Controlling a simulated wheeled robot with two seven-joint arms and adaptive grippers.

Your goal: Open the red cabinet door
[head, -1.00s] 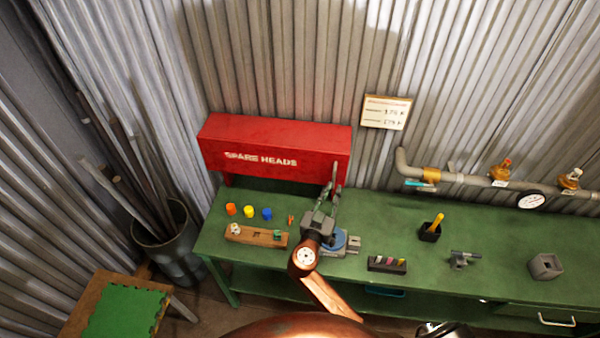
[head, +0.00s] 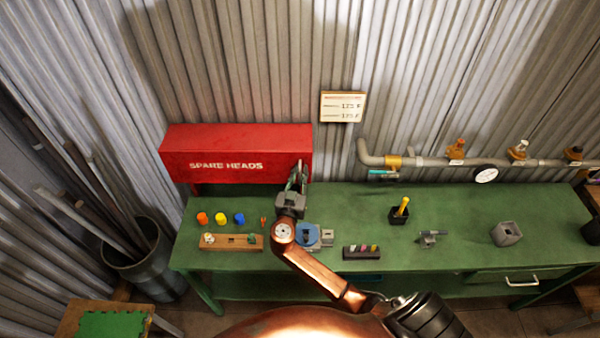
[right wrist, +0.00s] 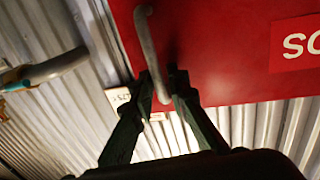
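The red cabinet (head: 235,150), lettered "SPARE HEADS", stands at the back left of the green bench, against the corrugated wall. Its front door looks closed. A grey bar handle (right wrist: 147,40) is fixed near the door's right end. My right gripper (head: 298,178) is at that end of the cabinet. In the right wrist view its two dark fingers (right wrist: 162,86) are close together on either side of the handle's lower part and look closed on it. In the head view the fingers partly cover the handle. My left gripper is not in view.
The green bench (head: 360,215) carries coloured caps, a wooden block (head: 230,242), a blue round-based device (head: 309,236) and a black holder (head: 400,212). A pipe (head: 430,161) with valves runs right of the cabinet. A bin of rods (head: 150,265) stands left.

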